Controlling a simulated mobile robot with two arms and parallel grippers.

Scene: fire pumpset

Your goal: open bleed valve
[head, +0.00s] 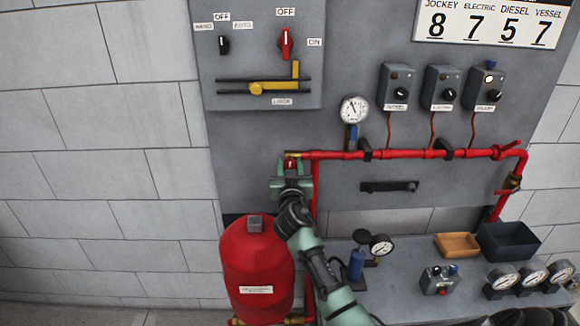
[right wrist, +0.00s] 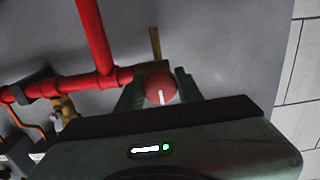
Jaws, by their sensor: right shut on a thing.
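The bleed valve's round red knob (right wrist: 160,88) has a white mark and sits at the left end of the red pipe. It also shows in the head view (head: 291,164), mostly covered by my gripper. My right gripper (head: 292,172) reaches up to it from below. In the right wrist view, the green fingers of my right gripper (right wrist: 159,92) stand on either side of the knob, shut on it. A brass piece (right wrist: 155,45) points out beyond the knob. My left gripper is not in view.
A red pipe (head: 400,154) runs along the grey panel, with a pressure gauge (head: 354,109) above it. A red tank (head: 256,265) stands below my right gripper. At the right, a grey bench holds several gauges, a brown tray (head: 457,253) and a dark bin (head: 510,254).

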